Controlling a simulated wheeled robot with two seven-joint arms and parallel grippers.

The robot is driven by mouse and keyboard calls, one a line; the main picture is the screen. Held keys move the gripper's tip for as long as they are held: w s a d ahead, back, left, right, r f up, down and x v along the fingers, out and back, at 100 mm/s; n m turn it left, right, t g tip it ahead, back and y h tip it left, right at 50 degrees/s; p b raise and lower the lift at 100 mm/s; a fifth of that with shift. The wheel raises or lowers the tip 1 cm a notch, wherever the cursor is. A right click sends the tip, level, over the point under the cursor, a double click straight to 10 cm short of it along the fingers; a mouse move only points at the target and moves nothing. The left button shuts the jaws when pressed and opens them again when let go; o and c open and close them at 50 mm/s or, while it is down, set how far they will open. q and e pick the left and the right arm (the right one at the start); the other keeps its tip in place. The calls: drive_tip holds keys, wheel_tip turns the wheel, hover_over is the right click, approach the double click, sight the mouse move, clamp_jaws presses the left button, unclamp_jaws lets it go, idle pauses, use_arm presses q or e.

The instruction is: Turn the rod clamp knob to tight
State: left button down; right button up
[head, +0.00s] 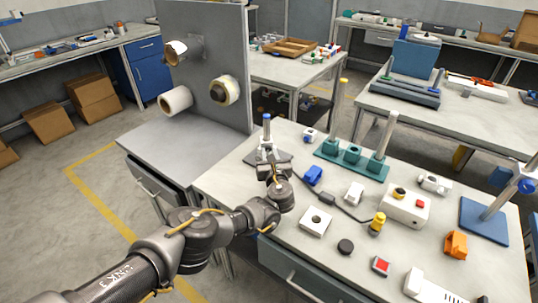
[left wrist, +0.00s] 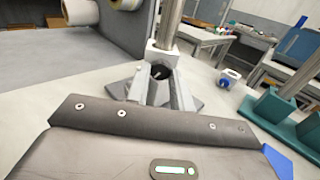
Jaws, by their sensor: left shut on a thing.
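A metal rod (head: 267,130) with a blue top stands upright on a dark grey base (head: 286,157) near the table's left back edge. The rod also shows in the left wrist view (left wrist: 171,22), with a pale clamp block (left wrist: 160,52) around it. A dark knob (left wrist: 161,72) sits on the near side of the block. My left gripper (left wrist: 161,82) has one finger on each side of the knob and is shut on it. In the head view my left gripper (head: 269,166) hides most of the knob and clamp. My right gripper is not in view.
A grey upright panel with rolls (head: 176,100) stands to the left. A teal base with posts (head: 350,160) is right of the rod. A blue-based stand (head: 484,222) is far right.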

use_arm(q)
drive_tip(key=m+p, duration=0.3)
drive_tip(key=shift+r, duration=0.25)
drive_tip(key=shift+f+m, duration=0.15)
drive_tip(key=shift+m, duration=0.35)
drive_tip(key=shift+f, duration=0.15)
drive_tip(key=c, duration=1.2)
unclamp_jaws()
drive_tip(key=shift+s+p, duration=0.3)
drive_tip(key=s+p, duration=0.1)
drive_tip(key=s, duration=0.2)
drive_tip(key=s+d+p, duration=0.1)
drive_tip(key=s+p, duration=0.1)
drive_tip(key=s, duration=0.1)
drive_tip(key=s+p, duration=0.1)
drive_tip(key=s, duration=0.2)
drive_tip(key=shift+s+d, duration=0.25)
drive_tip(key=shift+d, duration=0.05)
drive_tip(key=shift+s, duration=0.3)
